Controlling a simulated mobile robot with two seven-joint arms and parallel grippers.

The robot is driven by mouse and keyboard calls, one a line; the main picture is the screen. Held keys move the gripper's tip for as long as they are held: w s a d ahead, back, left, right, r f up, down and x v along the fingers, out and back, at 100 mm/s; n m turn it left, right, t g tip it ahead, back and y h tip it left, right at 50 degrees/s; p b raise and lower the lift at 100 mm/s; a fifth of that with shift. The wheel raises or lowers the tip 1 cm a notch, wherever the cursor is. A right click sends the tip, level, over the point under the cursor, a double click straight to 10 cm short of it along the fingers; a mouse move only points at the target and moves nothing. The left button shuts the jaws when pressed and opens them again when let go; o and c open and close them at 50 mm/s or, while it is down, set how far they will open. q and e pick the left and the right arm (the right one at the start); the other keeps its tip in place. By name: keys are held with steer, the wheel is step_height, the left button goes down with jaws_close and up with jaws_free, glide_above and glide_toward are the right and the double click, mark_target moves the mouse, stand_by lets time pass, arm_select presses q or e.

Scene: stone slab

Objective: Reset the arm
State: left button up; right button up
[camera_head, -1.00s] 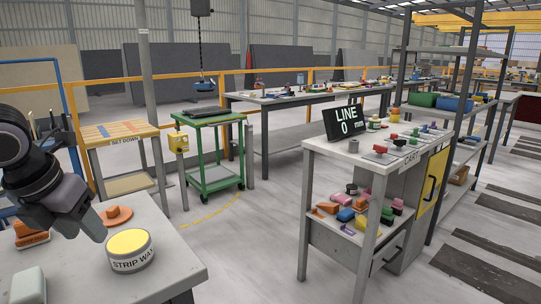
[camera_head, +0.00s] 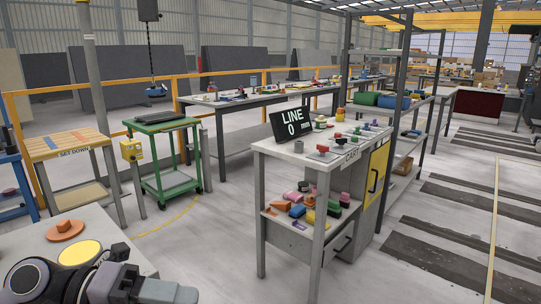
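My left arm comes in at the bottom left of the head view, low over the near table's edge. Its dark wrist links and grey end part (camera_head: 112,284) show, but the fingers cannot be made out. The arm covers part of the yellow-topped strip wax tin (camera_head: 80,252) on the near table (camera_head: 112,236). Whether the two touch cannot be told. My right gripper is not in view.
An orange round piece with a knob (camera_head: 65,230) lies on the near table. A green cart (camera_head: 165,153), a set-down table (camera_head: 70,143) and a cart shelf with a "LINE 0" sign (camera_head: 291,124) stand beyond. Open floor (camera_head: 215,240) lies between.

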arm_select(q)
steer(key=w+a+f+n+t+y+p, duration=0.1)
steer(key=w+f+n+t+y+p, duration=0.1)
steer(key=n+t, duration=0.75)
steer(key=w+a+f+n+t+y+p, duration=0.15)
steer(key=n+t, duration=0.45)
steer(key=n, duration=0.6)
steer(key=s+a+f+n+g+y+p, duration=0.1)
steer(key=s+f+n+g+y, duration=0.2)
steer(key=f, duration=0.8)
steer(key=s+a+f+n+g+y, duration=0.2)
steer(key=s+f+n+g+y, duration=0.1)
steer(key=s+f+n+y, duration=0.4)
steer(key=s+f+n, duration=0.3)
steer(key=f, duration=0.2)
steer(key=shift+f+g+p, duration=0.3)
steer(key=shift+g+p, duration=0.05)
steer(key=shift+c, duration=0.5)
steer(key=shift+a, duration=0.1)
